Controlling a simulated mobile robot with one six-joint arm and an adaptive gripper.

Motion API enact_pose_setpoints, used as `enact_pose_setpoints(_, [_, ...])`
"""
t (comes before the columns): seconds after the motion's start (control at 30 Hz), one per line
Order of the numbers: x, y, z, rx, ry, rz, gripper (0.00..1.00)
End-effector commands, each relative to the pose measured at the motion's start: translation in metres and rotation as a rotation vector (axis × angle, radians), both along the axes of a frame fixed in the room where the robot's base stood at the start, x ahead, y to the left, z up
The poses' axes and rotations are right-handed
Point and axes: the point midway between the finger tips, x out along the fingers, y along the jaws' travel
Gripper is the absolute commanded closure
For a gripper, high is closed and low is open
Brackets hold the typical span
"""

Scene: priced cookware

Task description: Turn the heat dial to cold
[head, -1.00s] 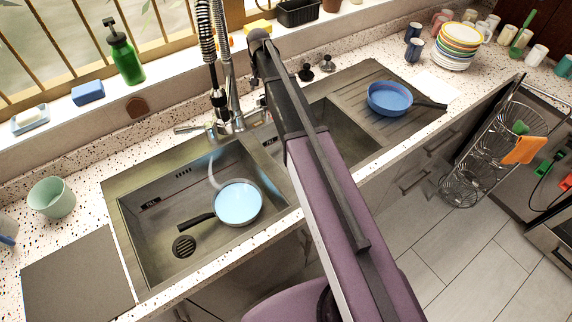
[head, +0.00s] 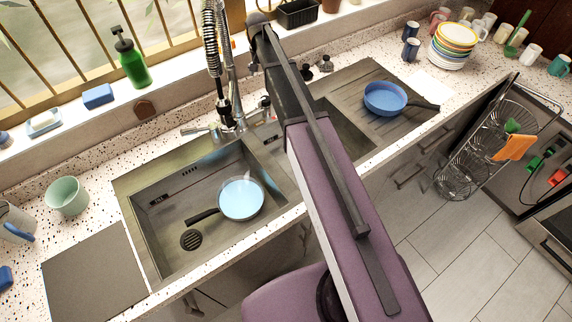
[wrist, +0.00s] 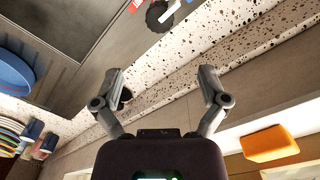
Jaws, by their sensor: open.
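A dark round knob (wrist: 162,14) is cut off at the top edge of the wrist view, with small red, white and blue marks around it. It looks like the heat dial; where it points cannot be read. My gripper (wrist: 160,86) shows in the wrist view with its two fingers spread wide and nothing between them. The knob lies beyond the fingertips, apart from them. In the head view my arm crosses the sink area and hides the gripper. The tall spring tap (head: 212,55) stands behind the sink, left of my arm.
A pan (head: 240,198) lies in the left sink basin, and a blue pan (head: 385,97) sits on the drainboard. Stacked plates (head: 455,45) and mugs stand at the right. A green bottle (head: 131,62) and sponge (head: 98,96) are on the sill. A wire rack (head: 478,160) stands at right.

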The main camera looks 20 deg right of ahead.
Motion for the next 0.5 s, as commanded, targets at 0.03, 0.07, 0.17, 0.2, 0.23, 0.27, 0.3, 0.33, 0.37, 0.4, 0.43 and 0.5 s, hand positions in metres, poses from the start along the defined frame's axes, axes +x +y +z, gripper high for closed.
enact_pose_setpoints(0.03, [0.000, 0.000, 0.006, 0.000, 0.000, 0.000, 0.06])
enact_pose_setpoints(0.07, [0.000, 0.000, 0.007, 0.000, 0.000, 0.000, 0.06])
enact_pose_setpoints(0.17, [0.000, 0.000, 0.012, 0.000, 0.000, 0.000, 0.06])
enact_pose_setpoints(0.2, [0.000, 0.000, 0.014, 0.000, 0.000, 0.000, 0.06])
enact_pose_setpoints(0.23, [-0.001, 0.000, 0.013, 0.000, 0.000, 0.001, 0.06])
enact_pose_setpoints(0.27, [-0.005, 0.000, 0.007, 0.000, 0.000, 0.004, 0.06])
enact_pose_setpoints(0.3, [-0.008, 0.000, 0.004, 0.000, 0.000, 0.008, 0.06])
enact_pose_setpoints(0.33, [-0.011, 0.000, 0.002, 0.001, 0.000, 0.010, 0.06])
enact_pose_setpoints(0.37, [-0.013, 0.000, 0.001, 0.001, 0.000, 0.013, 0.06])
enact_pose_setpoints(0.4, [-0.016, 0.000, -0.002, 0.001, 0.000, 0.017, 0.06])
enact_pose_setpoints(0.43, [-0.019, 0.000, -0.004, 0.001, 0.000, 0.021, 0.06])
enact_pose_setpoints(0.5, [-0.024, 0.000, -0.008, 0.002, 0.000, 0.029, 0.06])
